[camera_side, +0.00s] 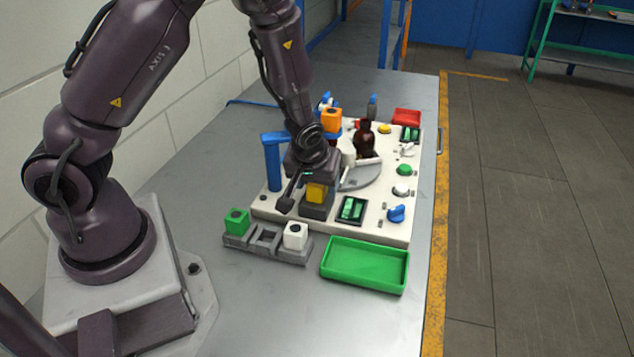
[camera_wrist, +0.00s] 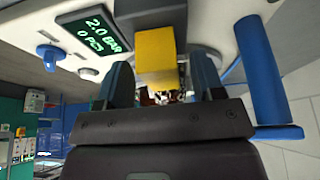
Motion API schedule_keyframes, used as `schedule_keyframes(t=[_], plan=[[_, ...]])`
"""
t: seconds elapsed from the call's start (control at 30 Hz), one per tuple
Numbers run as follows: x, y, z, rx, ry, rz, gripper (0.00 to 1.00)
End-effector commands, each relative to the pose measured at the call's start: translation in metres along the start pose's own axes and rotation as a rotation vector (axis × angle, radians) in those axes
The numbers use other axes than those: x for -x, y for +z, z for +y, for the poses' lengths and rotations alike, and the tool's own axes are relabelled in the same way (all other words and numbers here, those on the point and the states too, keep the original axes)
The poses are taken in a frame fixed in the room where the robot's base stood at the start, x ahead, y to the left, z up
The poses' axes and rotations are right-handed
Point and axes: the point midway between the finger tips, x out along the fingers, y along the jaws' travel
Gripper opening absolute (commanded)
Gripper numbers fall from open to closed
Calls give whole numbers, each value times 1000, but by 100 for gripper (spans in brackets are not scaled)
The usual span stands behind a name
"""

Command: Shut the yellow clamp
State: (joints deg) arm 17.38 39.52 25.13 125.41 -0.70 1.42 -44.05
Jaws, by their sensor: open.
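The yellow clamp (camera_side: 316,192) shows as a yellow block above a dark base on the white panel, in front of the grey round plate. In the wrist view the yellow block (camera_wrist: 156,58) hangs from the dark base at the top of the picture, between my two fingers. My gripper (camera_wrist: 163,78) is open, one finger on each side of the block, with visible gaps. In the side view my gripper (camera_side: 305,186) is right at the clamp and hides its upper part. I cannot tell how far the clamp's moving part is turned.
A blue post (camera_side: 272,168) with a crossbar stands close left of my gripper. An amber bottle (camera_side: 364,143) stands on the round plate (camera_side: 362,178) behind. A display (camera_side: 352,209) and blue knob (camera_side: 396,214) lie right. A green tray (camera_side: 366,264) and block holder (camera_side: 265,238) are in front.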

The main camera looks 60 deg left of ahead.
Motion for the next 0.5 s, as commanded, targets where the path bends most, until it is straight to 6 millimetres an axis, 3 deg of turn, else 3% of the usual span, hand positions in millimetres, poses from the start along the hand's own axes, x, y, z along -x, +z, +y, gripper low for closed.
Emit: schedule_keyframes(t=[0.37,0.4,0.5], plan=[[-8,0,0,0,1,-1,62],[-8,0,0,0,1,-1,59],[-8,0,0,0,0,-1,36]])
